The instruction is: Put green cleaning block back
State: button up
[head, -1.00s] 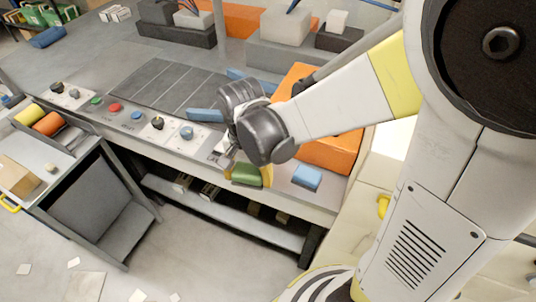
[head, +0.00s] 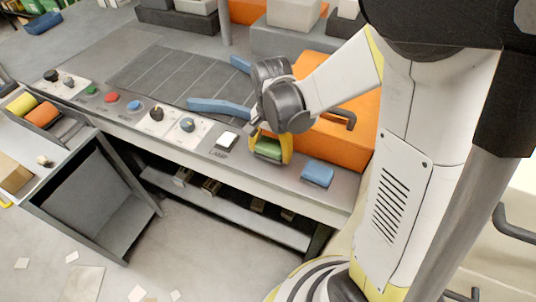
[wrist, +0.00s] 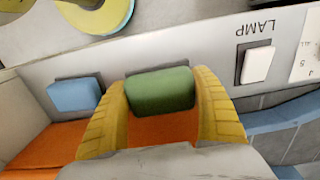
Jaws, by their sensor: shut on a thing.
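The green cleaning block (head: 268,148) is between the yellow fingers of my gripper (head: 270,148), which is shut on it. It shows well in the wrist view (wrist: 161,91), gripped at both sides by the fingers. In both views it is at the grey console front strip, between the LAMP switch and a blue block (head: 317,172). A thin dark edge like the pad under the blue block shows behind the green block in the wrist view. I cannot tell whether the green block touches the strip.
The white LAMP switch (head: 227,140) is left of my gripper. An orange case (head: 345,118) with a dark handle stands behind. A blue handle-like bar (head: 218,107) lies on the console. A side cart (head: 75,150) holds yellow and orange rolls at the left.

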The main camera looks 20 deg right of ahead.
aim_at(270, 159)
jog(key=shift+f+b, duration=0.9)
jog(key=shift+f, duration=0.95)
jog(key=shift+f, duration=0.15)
jog(key=o, duration=1.4)
jog(key=shift+c, duration=0.2)
